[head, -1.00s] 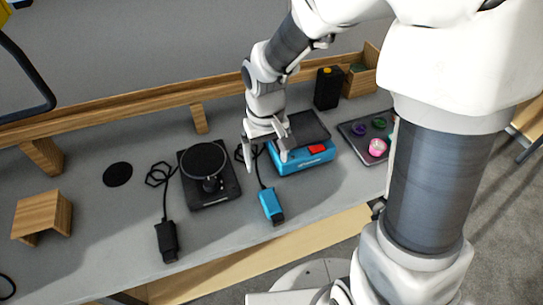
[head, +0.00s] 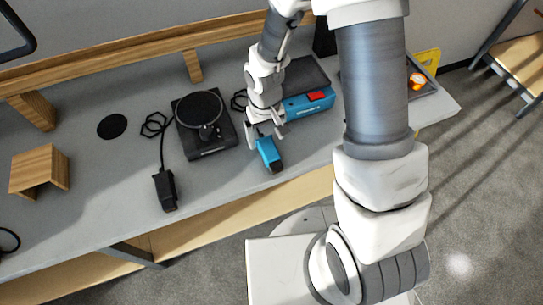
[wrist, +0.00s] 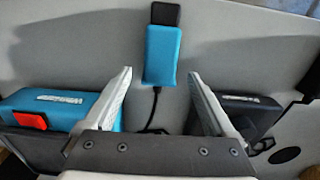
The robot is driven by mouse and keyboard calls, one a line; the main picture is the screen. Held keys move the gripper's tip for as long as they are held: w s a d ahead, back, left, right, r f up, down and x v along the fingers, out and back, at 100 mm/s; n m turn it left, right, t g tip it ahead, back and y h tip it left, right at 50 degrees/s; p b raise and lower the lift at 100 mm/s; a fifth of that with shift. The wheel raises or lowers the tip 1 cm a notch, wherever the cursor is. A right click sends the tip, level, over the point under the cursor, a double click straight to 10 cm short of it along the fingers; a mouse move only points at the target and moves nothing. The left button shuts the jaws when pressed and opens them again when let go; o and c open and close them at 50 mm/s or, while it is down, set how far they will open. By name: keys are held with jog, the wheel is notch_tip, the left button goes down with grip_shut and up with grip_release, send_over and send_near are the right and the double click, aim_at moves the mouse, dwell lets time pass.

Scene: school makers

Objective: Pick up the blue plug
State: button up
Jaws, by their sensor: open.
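The blue plug (head: 269,153) lies on the grey table near its front edge, its black end towards the edge. In the wrist view the blue plug (wrist: 161,58) lies ahead of the fingertips, centred between the two fingers, its black cable running back between them. My gripper (head: 265,132) is open and empty, close to the cable side of the plug. It also shows in the wrist view (wrist: 160,75) with its fingers wide apart.
The blue device (head: 307,106) with a red switch stands right of my gripper. A black device with a round plate (head: 210,143) stands left, its black plug (head: 166,190) in front. A wooden stand (head: 40,171) is further left. The table's front edge is clear.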

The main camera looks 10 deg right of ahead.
jog(key=shift+f, duration=1.3)
jog(key=shift+c, duration=0.3)
grip_shut()
